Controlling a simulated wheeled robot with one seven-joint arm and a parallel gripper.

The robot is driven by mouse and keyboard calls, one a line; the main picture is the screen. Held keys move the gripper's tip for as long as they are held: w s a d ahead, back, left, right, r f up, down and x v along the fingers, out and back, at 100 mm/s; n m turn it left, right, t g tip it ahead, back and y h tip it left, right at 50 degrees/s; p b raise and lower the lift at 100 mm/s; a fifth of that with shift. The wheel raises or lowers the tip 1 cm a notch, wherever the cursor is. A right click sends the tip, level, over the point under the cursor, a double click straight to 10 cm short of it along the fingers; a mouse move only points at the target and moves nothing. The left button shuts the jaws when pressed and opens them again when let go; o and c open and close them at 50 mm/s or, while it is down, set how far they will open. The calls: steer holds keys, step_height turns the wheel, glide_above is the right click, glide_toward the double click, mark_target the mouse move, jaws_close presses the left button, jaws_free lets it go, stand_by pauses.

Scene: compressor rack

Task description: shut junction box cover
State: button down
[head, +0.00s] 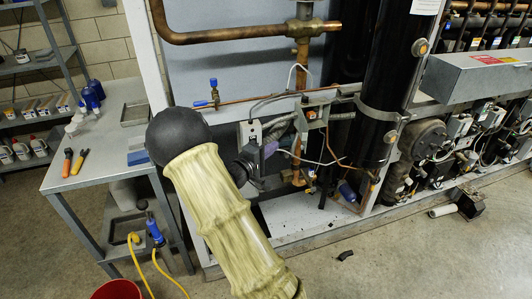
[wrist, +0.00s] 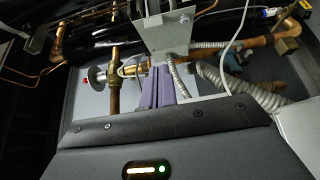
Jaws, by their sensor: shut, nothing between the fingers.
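A small grey metal box (head: 250,132), which looks like the junction box, is fixed among pipes and conduit in the middle of the head view. My gripper (head: 276,148) is beside it, partly hidden by my arm. In the wrist view a pale grey metal panel (wrist: 167,32) with a small hole stands just beyond the purple fingers of my gripper (wrist: 160,75). I cannot tell whether this panel is the cover or the box body. The fingers are together and empty, with their tips close to the panel's lower edge; contact is unclear.
Copper pipes (wrist: 114,90) and flexible conduit (wrist: 240,88) surround the fingers. A thick black cylinder (head: 390,80) stands to the right. A grey workbench (head: 110,125) with tools is on the left, with a red bucket (head: 117,290) below. The floor at front right is mostly clear.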

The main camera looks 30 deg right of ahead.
steer(key=d, duration=0.8)
steer(key=shift+s+d, duration=0.15)
steer(key=shift+d, duration=0.05)
steer(key=shift+t, duration=0.3)
